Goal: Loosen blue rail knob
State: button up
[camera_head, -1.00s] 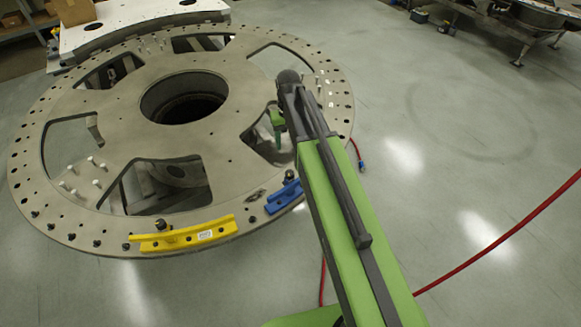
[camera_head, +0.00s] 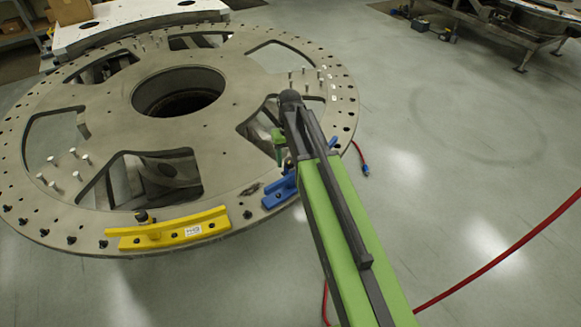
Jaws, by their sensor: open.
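The blue rail (camera_head: 279,193) lies on the near right part of the plate's rim, partly hidden by my arm. Its dark knob (camera_head: 289,166) shows only in part at the rail's far end, beside my arm. My gripper (camera_head: 280,147) is open, with its green fingers just above and left of the knob in the picture. Part of the gripper is hidden behind the arm, and I cannot tell whether it touches the knob.
The round grey turret plate (camera_head: 215,195) has large cut-outs and several upright pins. A yellow rail (camera_head: 174,231) with a dark knob lies on its near rim. A red hose (camera_head: 510,250) runs over the floor at right. The open floor (camera_head: 450,120) is clear.

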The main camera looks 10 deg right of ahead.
grip_shut()
dwell(0.4)
jog(key=n, duration=0.4)
jog(key=shift+n, duration=0.4)
jog(key=n, duration=0.5)
jog(key=shift+n, duration=0.4)
